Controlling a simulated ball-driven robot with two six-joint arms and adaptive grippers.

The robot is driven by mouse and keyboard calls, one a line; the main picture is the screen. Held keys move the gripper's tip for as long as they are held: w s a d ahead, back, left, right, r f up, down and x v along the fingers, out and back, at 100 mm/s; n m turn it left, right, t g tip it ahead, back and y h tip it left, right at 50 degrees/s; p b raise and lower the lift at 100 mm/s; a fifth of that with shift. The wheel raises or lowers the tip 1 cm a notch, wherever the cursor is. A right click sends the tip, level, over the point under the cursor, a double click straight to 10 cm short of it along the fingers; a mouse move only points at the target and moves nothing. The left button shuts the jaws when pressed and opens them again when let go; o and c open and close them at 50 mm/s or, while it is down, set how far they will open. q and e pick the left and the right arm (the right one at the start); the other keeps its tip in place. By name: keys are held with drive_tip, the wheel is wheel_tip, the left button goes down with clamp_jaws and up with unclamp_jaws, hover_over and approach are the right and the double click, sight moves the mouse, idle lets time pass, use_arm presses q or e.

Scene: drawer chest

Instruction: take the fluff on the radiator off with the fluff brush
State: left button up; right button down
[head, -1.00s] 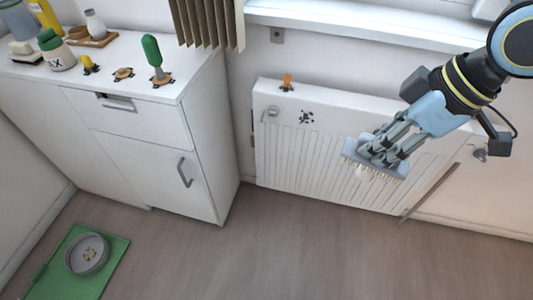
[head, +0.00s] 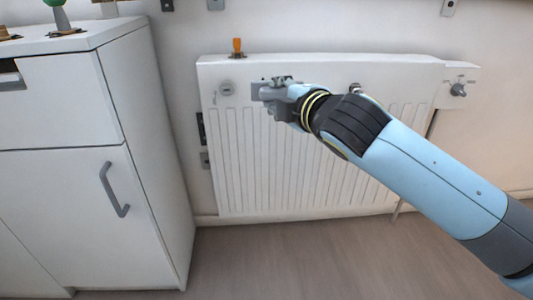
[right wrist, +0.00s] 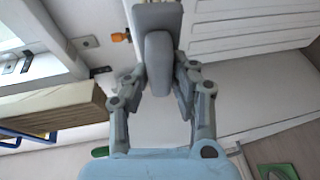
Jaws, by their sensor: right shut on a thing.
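The white ribbed radiator (head: 300,180) is on the wall in the middle of the head view. My right gripper (head: 280,91) is shut on the grey fluff brush (head: 258,92), close in front of the radiator's upper left part. I cannot tell whether the brush touches the panel. In the right wrist view the brush's grey handle (right wrist: 158,65) is between my fingers, with its flat block beyond. My left gripper is not in view.
An orange-topped item (head: 237,47) stands on the radiator's top edge, just above the brush. A white cabinet (head: 140,150) is to the left. A valve knob (head: 458,90) is at the radiator's right end.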

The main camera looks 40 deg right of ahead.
use_arm(q)
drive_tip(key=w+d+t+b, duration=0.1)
drive_tip(key=b, duration=0.3)
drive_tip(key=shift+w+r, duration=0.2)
use_arm(e)
drive_tip(key=w+d+f+n+t, duration=0.1)
drive_tip(key=w+f+t, duration=0.1)
drive_tip(key=w+f, duration=0.2)
drive_tip(key=shift+w+d+y, duration=0.3)
drive_tip(key=shift+w, duration=0.9)
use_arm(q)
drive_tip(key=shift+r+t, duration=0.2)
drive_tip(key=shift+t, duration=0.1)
use_arm(e)
drive_tip(key=shift+w+d+f, duration=0.1)
drive_tip(key=shift+w+d, duration=0.4)
drive_tip(key=shift+w, duration=0.25)
